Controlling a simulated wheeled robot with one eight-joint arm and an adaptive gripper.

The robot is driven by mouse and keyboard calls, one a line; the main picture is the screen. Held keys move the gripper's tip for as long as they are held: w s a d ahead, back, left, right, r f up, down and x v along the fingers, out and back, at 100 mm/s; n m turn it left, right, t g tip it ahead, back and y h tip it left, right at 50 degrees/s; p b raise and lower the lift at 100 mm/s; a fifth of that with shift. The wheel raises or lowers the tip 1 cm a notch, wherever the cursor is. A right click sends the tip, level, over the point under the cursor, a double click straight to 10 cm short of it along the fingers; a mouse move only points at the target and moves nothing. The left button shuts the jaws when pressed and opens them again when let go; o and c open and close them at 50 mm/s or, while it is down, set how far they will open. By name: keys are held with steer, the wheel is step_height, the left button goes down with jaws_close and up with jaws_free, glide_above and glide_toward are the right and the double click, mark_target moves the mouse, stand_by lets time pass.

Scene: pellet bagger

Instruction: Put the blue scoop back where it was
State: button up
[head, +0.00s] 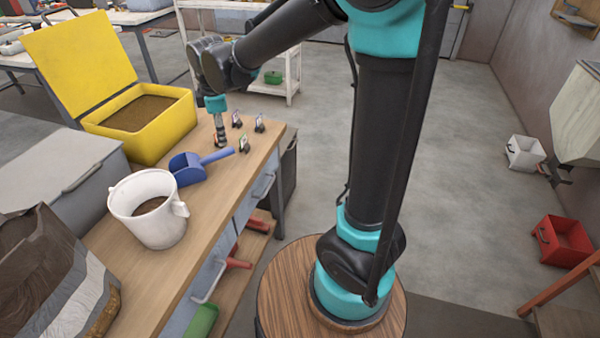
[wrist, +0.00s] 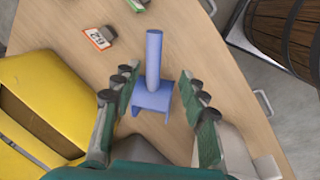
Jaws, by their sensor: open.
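The blue scoop (head: 190,168) lies on the wooden bench, between the yellow bin and the white bucket, with its handle pointing right in the head view. In the wrist view the scoop (wrist: 153,95) sits between my two fingers, handle pointing up the picture. My gripper (head: 221,143) is above the bench, close to the scoop, pointing down. In the wrist view my gripper (wrist: 160,90) is open, with green fingers on either side of the scoop; I cannot tell how far above it they are.
The open yellow bin (head: 188,105) holds brown pellets. A white bucket (head: 120,207) also holds pellets. Several small number cards (head: 259,124) stand near the bench's right end; one (wrist: 98,39) shows in the wrist view. A grey box (head: 60,165) and a brown sack (head: 35,260) are at left.

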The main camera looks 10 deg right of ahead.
steer(key=s+d+f+m, duration=0.3)
steer(key=s+d+m, duration=0.2)
steer(key=d, duration=0.3)
steer(key=s+d+f+m+t, duration=0.1)
steer(key=s+d+f+m, duration=0.3)
steer(key=s+d+m, duration=0.2)
steer(key=s+d+f+m, duration=0.4)
steer(key=s+d+m, duration=0.2)
steer(key=d, duration=0.6)
steer(key=shift+m+t+h, duration=0.3)
steer(key=shift+m+t, duration=0.1)
steer(key=shift+m, duration=0.8)
